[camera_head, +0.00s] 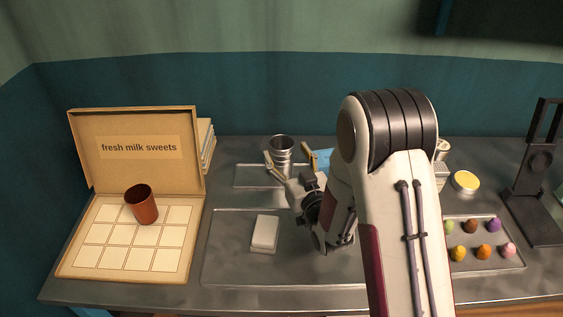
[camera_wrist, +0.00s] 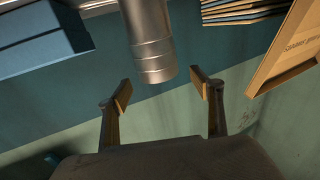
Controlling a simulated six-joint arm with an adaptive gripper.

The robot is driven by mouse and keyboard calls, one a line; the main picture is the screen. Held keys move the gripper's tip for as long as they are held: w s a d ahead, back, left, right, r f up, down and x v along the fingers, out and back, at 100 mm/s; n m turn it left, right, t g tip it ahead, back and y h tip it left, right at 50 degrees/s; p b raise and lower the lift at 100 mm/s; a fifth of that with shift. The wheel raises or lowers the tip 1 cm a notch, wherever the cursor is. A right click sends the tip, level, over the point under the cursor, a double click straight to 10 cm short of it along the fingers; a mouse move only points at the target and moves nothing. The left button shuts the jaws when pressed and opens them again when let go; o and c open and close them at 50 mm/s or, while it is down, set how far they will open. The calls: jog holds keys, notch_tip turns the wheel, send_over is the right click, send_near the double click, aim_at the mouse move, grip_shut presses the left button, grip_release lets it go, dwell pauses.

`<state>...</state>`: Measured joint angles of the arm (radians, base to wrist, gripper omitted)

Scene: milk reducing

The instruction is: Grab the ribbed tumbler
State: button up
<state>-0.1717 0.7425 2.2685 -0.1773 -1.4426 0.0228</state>
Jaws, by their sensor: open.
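The ribbed tumbler (camera_head: 281,146) is a silvery metal cup with bands around it. It stands upright at the back of the counter, partly hidden by my gripper in the head view. My gripper (camera_head: 288,160) is open and empty, its fingertips close to the tumbler. In the wrist view, the tumbler (camera_wrist: 150,42) comes down from the top edge, and its end lies just short of the gap between my fingertips (camera_wrist: 162,90). The two fingers are spread to either side, and neither visibly touches the tumbler. The exact depth between them is hard to tell.
A sweets box (camera_head: 190,240) with a brown cup (camera_head: 142,205) stands at the left. A white block (camera_head: 264,233) lies on the metal tray (camera_head: 225,270). A blue item (camera_head: 322,158) is close right of the tumbler. Coloured sweets (camera_head: 471,226) sit at the right.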

aim_at(282, 143)
jog(key=shift+w, duration=0.1)
jog(key=shift+x, duration=2.45)
jog(key=shift+d, duration=0.1)
jog(key=c, duration=1.6)
jog(key=shift+r, duration=5)
